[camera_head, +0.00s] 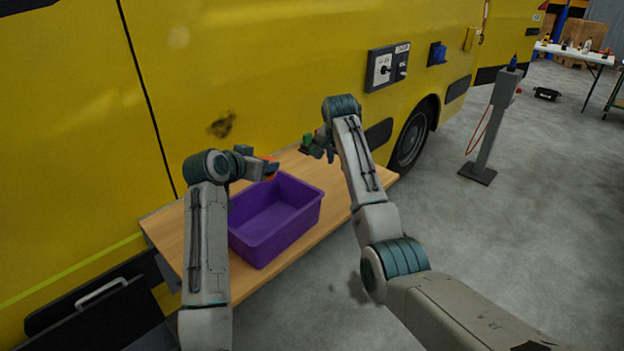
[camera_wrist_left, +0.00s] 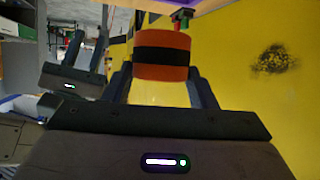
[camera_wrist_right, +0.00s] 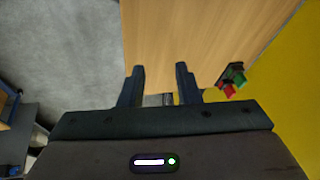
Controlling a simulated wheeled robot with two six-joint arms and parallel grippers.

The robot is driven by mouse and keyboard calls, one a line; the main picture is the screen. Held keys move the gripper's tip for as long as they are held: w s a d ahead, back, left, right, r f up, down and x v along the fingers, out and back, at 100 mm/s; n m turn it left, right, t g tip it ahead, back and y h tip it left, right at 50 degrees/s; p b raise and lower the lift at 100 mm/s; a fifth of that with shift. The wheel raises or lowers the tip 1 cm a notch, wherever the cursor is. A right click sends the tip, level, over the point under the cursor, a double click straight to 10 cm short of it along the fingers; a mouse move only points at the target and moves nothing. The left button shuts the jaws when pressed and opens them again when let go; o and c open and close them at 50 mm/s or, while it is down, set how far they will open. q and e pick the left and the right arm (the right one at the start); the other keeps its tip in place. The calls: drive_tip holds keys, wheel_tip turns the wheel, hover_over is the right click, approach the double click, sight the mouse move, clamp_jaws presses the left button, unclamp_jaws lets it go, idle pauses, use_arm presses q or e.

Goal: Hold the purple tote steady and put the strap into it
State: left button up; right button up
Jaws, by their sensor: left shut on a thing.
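The purple tote (camera_head: 285,230) stands upright and looks empty on the wooden table. An orange roll with a black band (camera_wrist_left: 162,54), which looks like the strap, is between the fingers of my left gripper (camera_wrist_left: 160,85). In the head view my left gripper (camera_head: 262,166) is shut on this strap (camera_head: 269,168), above the tote's back rim. A purple edge of the tote (camera_wrist_left: 190,4) shows in the left wrist view. My right gripper (camera_head: 322,151) is apart from the tote, to its right. In the right wrist view its fingers (camera_wrist_right: 160,70) are apart and empty.
The wooden table (camera_head: 335,190) stands against a yellow vehicle (camera_head: 260,70). A small green and red thing (camera_wrist_right: 232,84) lies by the vehicle side, near my right gripper; it also shows in the head view (camera_head: 307,141). Table right of the tote is clear. A grey post (camera_head: 490,125) stands farther right.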

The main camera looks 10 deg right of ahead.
drive_tip(key=s+a+f+m+g+y, duration=0.1)
drive_tip(key=s+a+f+g+y, duration=0.1)
drive_tip(key=s+a+g, duration=0.35)
drive_tip(key=t, duration=0.2)
hover_over(311, 225)
drive_tip(key=shift+g, duration=0.25)
wheel_tip(311, 225, down, 12)
drive_tip(key=shift+a+r, duration=0.1)
drive_tip(key=shift+r, duration=0.15)
clamp_jaws()
